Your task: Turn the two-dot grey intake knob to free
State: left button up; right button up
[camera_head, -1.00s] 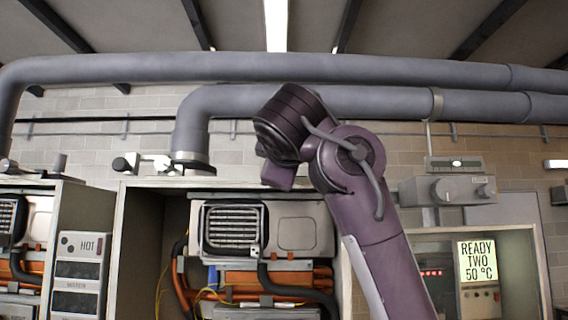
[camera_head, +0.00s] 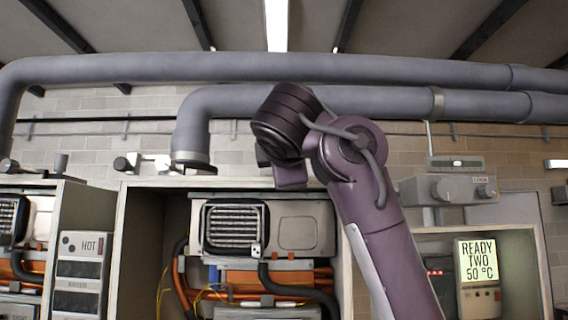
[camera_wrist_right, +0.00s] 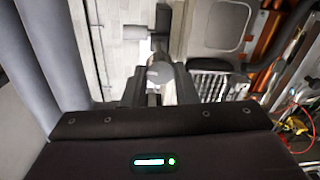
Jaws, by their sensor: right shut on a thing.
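A grey knob (camera_wrist_right: 159,73) shows in the right wrist view, between the fingers of my right gripper (camera_wrist_right: 158,92), which is shut on it. I cannot make out dots on the knob or which way it points. In the head view my right arm (camera_head: 365,190) covers the knob and the fingers; only its purple wrist (camera_head: 287,130) shows above the middle heater (camera_head: 306,225). A small white tag with dark dots (camera_head: 256,250) sits at the lower right of the heater's grille; the dots are too small to count. My left gripper is in neither view.
Large grey pipes (camera_head: 330,68) run across the top. A black-and-white fitting (camera_head: 150,163) sits left of my wrist at the cabinet top. Wires and tubes hang below the heater.

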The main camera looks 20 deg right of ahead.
jog(key=shift+s+d+r, duration=0.15)
jog(key=shift+r, duration=0.2)
jog(key=o, duration=0.7)
jog(key=shift+o, duration=1.4)
jog(key=shift+w+d+f, duration=0.15)
jog(key=shift+w, duration=0.2)
jog(key=shift+w+d+f, duration=0.1)
jog(key=shift+w+f, duration=0.05)
jog(key=b+v, duration=0.4)
jog(key=v, duration=0.4)
jog(key=shift+b, duration=0.35)
jog(key=shift+w+d, duration=0.1)
